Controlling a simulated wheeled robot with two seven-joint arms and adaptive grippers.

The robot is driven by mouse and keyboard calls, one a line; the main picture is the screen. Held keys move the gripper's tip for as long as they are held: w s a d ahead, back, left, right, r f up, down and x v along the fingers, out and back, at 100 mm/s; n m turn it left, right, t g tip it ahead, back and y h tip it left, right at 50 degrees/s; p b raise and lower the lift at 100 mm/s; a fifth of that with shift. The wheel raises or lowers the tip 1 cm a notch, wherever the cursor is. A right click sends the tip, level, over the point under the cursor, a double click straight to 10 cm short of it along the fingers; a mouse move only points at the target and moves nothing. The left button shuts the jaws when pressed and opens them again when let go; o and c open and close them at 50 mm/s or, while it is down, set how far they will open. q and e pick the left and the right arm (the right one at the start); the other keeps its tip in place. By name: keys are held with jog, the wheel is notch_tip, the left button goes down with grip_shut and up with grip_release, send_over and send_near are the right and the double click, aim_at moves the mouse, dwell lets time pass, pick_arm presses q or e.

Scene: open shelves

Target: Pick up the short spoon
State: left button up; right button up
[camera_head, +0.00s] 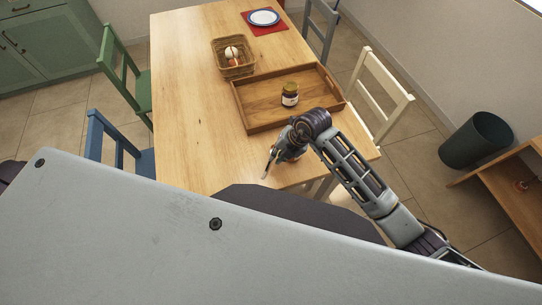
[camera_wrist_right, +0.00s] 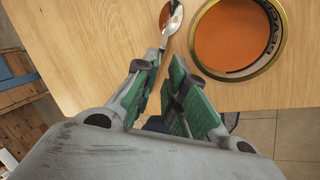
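The short spoon (camera_wrist_right: 171,20) is metal and lies on the wooden table at the top of the right wrist view. Its bowl points away from me, and its handle runs down to the left fingertip of my right gripper (camera_wrist_right: 166,60). The green-padded fingers stand apart with a gap between them. The handle's end is partly hidden by the left finger, and I cannot tell whether they touch. In the head view my right gripper (camera_head: 270,163) is low over the table's near right part, and the spoon cannot be made out clearly. My left gripper is not in view.
A wooden tray (camera_head: 262,118) with a dark jar (camera_head: 290,95) lies beyond my right gripper. A basket (camera_head: 233,58) stands farther back. The table's left part (camera_head: 190,110) is clear.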

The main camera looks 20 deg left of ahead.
aim_at(272, 163)
pick_arm(q)
jog(key=shift+d, duration=0.45)
pick_arm(e)
jog(key=shift+f, duration=0.15)
jog(key=shift+x, duration=2.55)
pick_arm(q)
jog(key=shift+s+a+r, duration=0.15)
jog(key=shift+a+r, duration=0.1)
jog(key=shift+a, duration=0.15)
pick_arm(e)
jog(key=shift+w+a, duration=0.1)
jog(key=shift+a, duration=0.05)
pick_arm(q)
jog(key=shift+d, duration=0.1)
